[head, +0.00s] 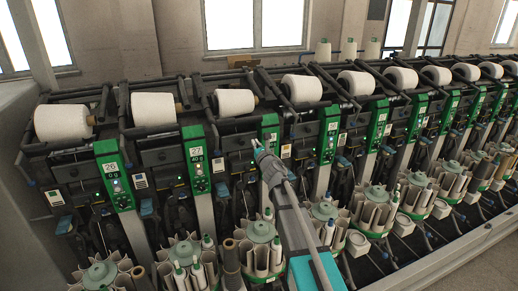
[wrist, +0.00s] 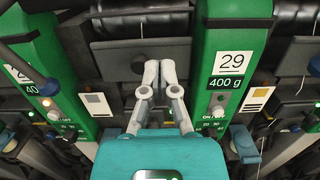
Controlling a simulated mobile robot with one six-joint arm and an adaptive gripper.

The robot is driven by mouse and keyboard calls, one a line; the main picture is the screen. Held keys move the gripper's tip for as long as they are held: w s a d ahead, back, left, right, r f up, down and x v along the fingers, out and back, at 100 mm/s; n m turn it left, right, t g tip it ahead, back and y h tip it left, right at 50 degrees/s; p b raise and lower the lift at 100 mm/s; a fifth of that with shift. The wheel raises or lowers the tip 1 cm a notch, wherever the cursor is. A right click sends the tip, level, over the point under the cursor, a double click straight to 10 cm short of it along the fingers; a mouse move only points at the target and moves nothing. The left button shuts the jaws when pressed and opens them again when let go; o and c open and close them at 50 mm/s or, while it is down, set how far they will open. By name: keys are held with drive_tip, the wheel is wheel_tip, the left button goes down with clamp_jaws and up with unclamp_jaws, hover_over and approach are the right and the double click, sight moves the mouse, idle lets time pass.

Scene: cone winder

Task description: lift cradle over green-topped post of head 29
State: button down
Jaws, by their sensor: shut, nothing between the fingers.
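In the wrist view the green post labelled 29 and 400 g (wrist: 240,30) stands to the right of my gripper (wrist: 161,68). The gripper's two pale fingertips are together and empty, in front of a dark grey housing (wrist: 115,62) below a black roller (wrist: 140,25). They are left of the post and appear apart from it; the exact gap to the housing is unclear. In the head view my gripper (head: 257,146) points up and left beside a green post (head: 269,128) whose number I cannot read. Dark cradle frames hold white cones above; I cannot single out head 29's cradle.
Another green post (wrist: 35,65) stands left of my gripper. A row of white cones (head: 235,102) runs along the machine top. Bobbin magazines (head: 183,252) crowd the space below. A dark bar (wrist: 25,58) crosses the upper left. Floor shows at the lower right.

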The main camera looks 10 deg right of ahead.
drive_tip(key=shift+w+a+r+p, duration=0.25)
drive_tip(key=shift+w+r+p, duration=0.75)
drive_tip(key=shift+r+p, duration=0.1)
drive_tip(key=shift+w+a+r+p, duration=0.25)
drive_tip(key=shift+w+r+p, duration=0.7)
drive_tip(key=shift+r+p, duration=0.15)
wheel_tip(320, 180, up, 11)
drive_tip(key=s+p, duration=0.2)
drive_tip(key=p, duration=0.9)
drive_tip(key=shift+s+d+r, duration=0.2)
drive_tip(key=shift+d, duration=0.1)
drive_tip(key=shift+f, duration=0.15)
